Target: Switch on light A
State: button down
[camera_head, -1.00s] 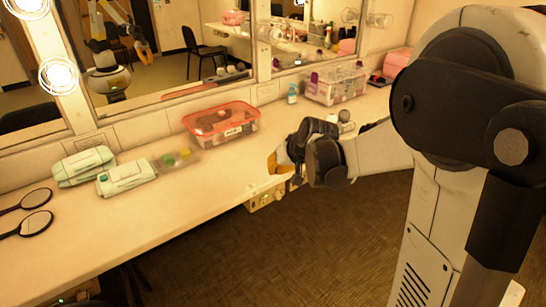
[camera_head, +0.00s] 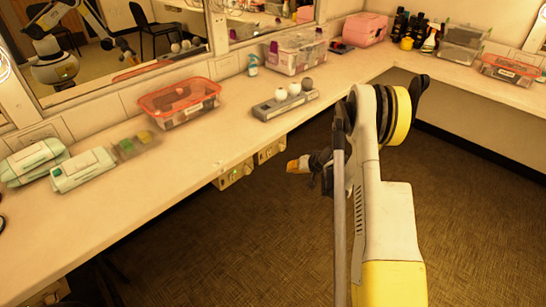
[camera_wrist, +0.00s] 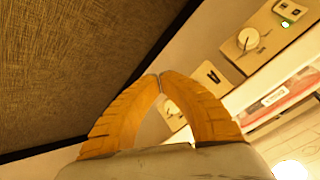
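The counter (camera_head: 120,205) carries green-white packs (camera_head: 82,169), a red-rimmed box (camera_head: 180,103), a grey tray with round items (camera_head: 285,104) and a clear bin (camera_head: 296,52). A mirror (camera_head: 120,45) stands behind. The carpet (camera_head: 230,250) before the counter is open.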

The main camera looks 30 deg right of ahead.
aim_at(269, 153)
jog(key=shift+w+a, duration=0.1)
jog(key=w+a+f, duration=0.1)
jog(key=w+a, duration=0.2)
jog(key=w, duration=0.5)
dwell(0.4)
jog(key=shift+w, duration=0.1)
dwell(1.3)
jog(key=shift+w+a, duration=0.1)
jog(key=shift+w, duration=0.25)
jog(key=shift+w+a+f, duration=0.1)
jog(key=shift+w, duration=0.15)
dwell(0.5)
jog(key=shift+s, duration=0.15)
jog(key=shift+s+d, duration=0.25)
jog(key=shift+s, duration=0.3)
